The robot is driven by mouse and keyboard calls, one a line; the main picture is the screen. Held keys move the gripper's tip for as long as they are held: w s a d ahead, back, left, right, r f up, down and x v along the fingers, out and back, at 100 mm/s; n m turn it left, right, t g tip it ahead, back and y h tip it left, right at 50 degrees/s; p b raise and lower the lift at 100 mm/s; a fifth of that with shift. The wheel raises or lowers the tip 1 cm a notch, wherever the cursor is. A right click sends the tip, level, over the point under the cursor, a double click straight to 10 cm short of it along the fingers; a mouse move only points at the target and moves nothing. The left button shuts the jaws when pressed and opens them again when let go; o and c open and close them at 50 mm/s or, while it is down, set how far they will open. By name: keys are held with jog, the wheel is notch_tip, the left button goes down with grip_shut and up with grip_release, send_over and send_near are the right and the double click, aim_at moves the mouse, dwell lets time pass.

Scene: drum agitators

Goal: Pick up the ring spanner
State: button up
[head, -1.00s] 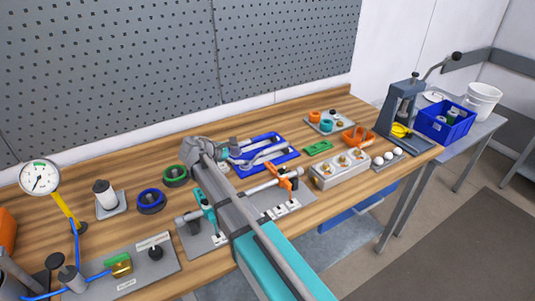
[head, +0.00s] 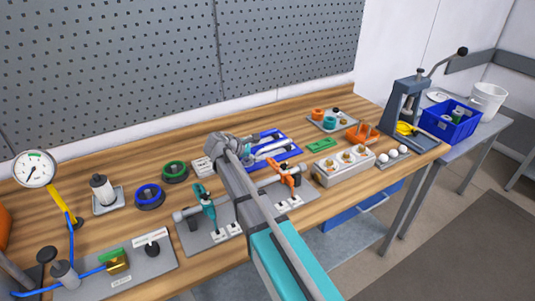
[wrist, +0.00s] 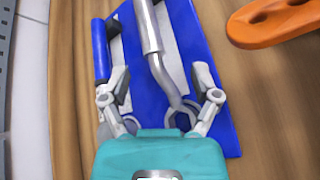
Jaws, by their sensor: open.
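A silver spanner with a round ring end (wrist: 182,114) lies in the blue tray (wrist: 218,115) in the wrist view. Its shaft runs away toward the top of that view. Nothing is held. In the head view my gripper (head: 238,146) is over the left part of the tray (head: 292,155), and my arm hides part of it. Silver tools (head: 272,147) show to its right.
A blue-handled tool (wrist: 101,50) lies by the left finger. An orange part (wrist: 270,22) stands right of the tray. In the head view, orange (head: 288,175) and teal (head: 205,203) clamps stand in front. A green block (head: 319,145) lies to the right.

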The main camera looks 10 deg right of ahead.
aim_at(264, 149)
jog(key=shift+w+d+f, duration=0.1)
dwell(0.3)
jog(key=shift+r+b+x, duration=0.15)
jog(key=shift+b+x, duration=0.4)
jog(key=shift+x, duration=0.75)
jog(key=shift+r+b+x, duration=0.15)
jog(key=shift+b+x, duration=0.35)
jog(key=shift+x, duration=0.8)
jog(key=shift+w, duration=0.2)
grip_shut()
